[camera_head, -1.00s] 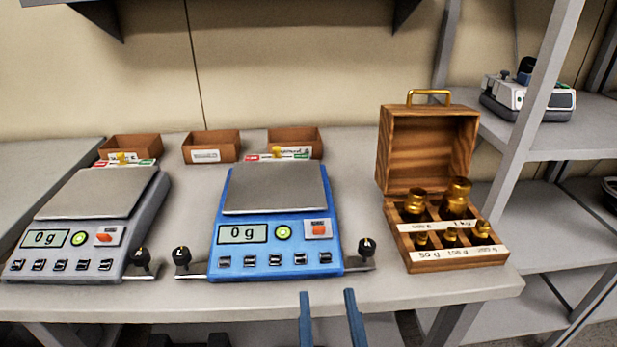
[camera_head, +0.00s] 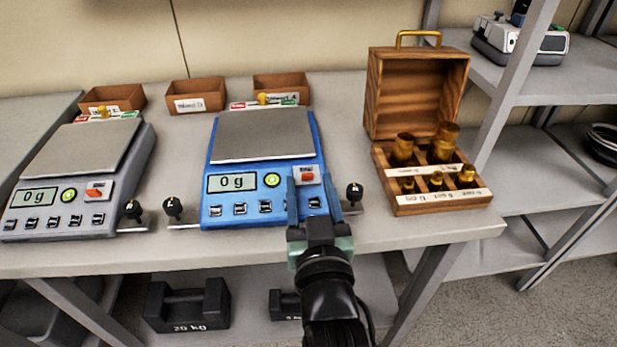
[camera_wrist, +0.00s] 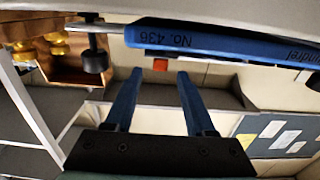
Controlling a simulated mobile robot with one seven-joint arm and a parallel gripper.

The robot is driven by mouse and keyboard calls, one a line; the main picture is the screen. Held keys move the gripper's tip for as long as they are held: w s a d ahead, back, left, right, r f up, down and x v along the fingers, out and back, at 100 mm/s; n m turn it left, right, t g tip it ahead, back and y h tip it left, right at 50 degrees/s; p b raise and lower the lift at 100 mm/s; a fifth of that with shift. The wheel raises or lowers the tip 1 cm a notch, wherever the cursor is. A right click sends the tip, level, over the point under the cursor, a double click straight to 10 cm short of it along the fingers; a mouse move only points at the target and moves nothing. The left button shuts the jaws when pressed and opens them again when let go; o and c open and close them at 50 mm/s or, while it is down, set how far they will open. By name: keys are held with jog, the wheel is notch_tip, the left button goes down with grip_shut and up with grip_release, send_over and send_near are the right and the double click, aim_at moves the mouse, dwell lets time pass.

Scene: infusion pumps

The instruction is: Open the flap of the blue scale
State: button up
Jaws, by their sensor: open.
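The blue scale (camera_head: 263,185) stands on the table, its display reading 0 g. A small pale-framed red part (camera_head: 306,175) sits at the right of its front panel, next to the round green button (camera_head: 272,180). I cannot tell a separate flap from it. My gripper (camera_head: 311,176) is open and empty in front of the panel; its fingers appear either side of the red part in the head view. In the wrist view the scale's blue edge (camera_wrist: 215,42) runs along the top, upside down, with the red part (camera_wrist: 160,65) beyond the open fingers (camera_wrist: 159,75).
Black knobs stand left (camera_head: 174,207) and right (camera_head: 354,193) of the blue scale. A grey scale (camera_head: 80,165) is at left. An open wooden weight box (camera_head: 440,200) is at right. Small brown boxes (camera_head: 195,95) line the back. Dark weights (camera_head: 187,306) lie on the lower shelf.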

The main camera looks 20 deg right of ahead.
aim_at(307, 172)
jog(key=shift+x, duration=1.15)
jog(key=shift+c, duration=0.2)
grip_shut()
